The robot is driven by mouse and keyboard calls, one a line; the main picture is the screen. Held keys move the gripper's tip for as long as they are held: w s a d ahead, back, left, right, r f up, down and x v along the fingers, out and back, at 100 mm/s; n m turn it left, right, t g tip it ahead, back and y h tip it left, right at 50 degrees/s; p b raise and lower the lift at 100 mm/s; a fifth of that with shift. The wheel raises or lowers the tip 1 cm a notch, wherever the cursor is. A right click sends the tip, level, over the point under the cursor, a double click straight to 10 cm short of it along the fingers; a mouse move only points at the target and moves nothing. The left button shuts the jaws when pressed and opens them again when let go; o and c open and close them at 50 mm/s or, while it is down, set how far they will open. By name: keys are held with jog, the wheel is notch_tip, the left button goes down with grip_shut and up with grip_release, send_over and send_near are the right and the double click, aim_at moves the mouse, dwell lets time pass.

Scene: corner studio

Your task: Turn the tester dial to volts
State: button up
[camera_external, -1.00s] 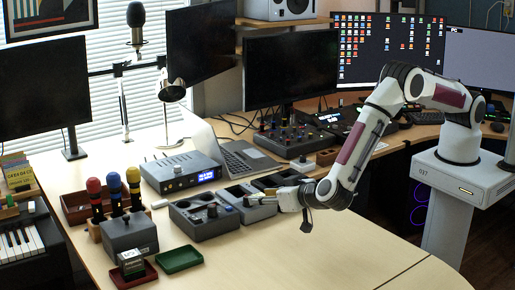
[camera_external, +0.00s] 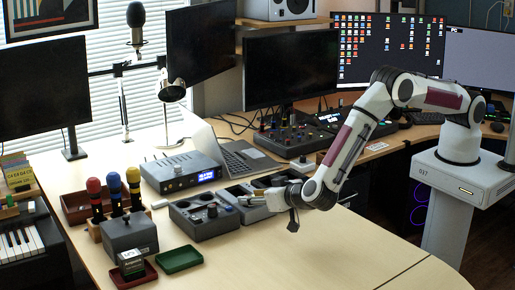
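The tester looks to be the dark grey box (camera_external: 207,231) on the desk, left of my gripper. A dark round knob (camera_external: 212,210) stands on its top face; which mark it points to is too small to read.
A grey unit with a lit blue display (camera_external: 181,172) stands behind the box. Grey trays (camera_external: 251,213) lie to its right, under my gripper. Screwdrivers with red, blue and yellow handles (camera_external: 114,184) and a green tray (camera_external: 180,259) are at left.

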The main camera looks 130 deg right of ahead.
jog(key=shift+x, duration=1.45)
grip_shut()
jog(key=shift+w+d+r+m+g, duration=0.1)
jog(key=shift+m+g, duration=0.8)
jog(key=shift+g, duration=0.1)
jog(key=shift+w+r+m+g, duration=0.1)
jog(key=shift+w+m+g, duration=0.05)
jog(key=shift+m+g, duration=1.05)
jog(key=shift+g, duration=0.2)
jog(key=shift+s, duration=0.1)
jog(key=shift+c, duration=1)
grip_release()
jog(key=shift+o, duration=1)
jog(key=shift+f, duration=0.15)
